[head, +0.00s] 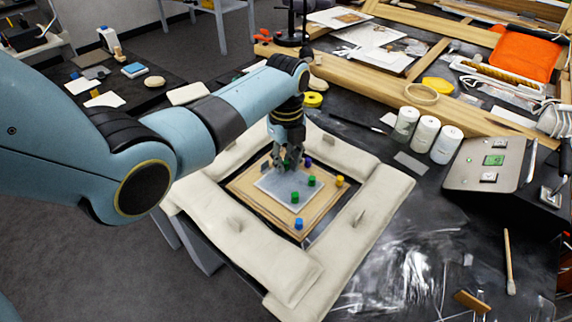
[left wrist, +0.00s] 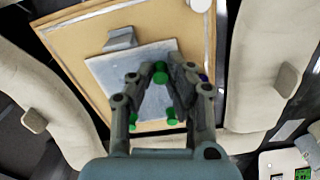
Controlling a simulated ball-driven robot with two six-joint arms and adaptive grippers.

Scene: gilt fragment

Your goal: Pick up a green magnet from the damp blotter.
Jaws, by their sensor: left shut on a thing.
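The damp blotter (head: 277,188) is a pale grey sheet on a wooden board; it also shows in the left wrist view (left wrist: 106,77). My left gripper (head: 289,166) points down over its far part. In the left wrist view its fingers (left wrist: 160,78) are shut on a green magnet (left wrist: 160,69). I cannot tell whether this magnet touches the sheet. Two other green magnets, a farther one (head: 312,181) and a nearer one (head: 295,196), stand on the blotter, clear of the fingers. My right gripper is not in view.
A dark blue magnet (head: 308,161) is close right of the gripper. Padded cream bolsters (head: 350,240) surround the board (head: 243,190). White bottles (head: 425,136) stand to the right.

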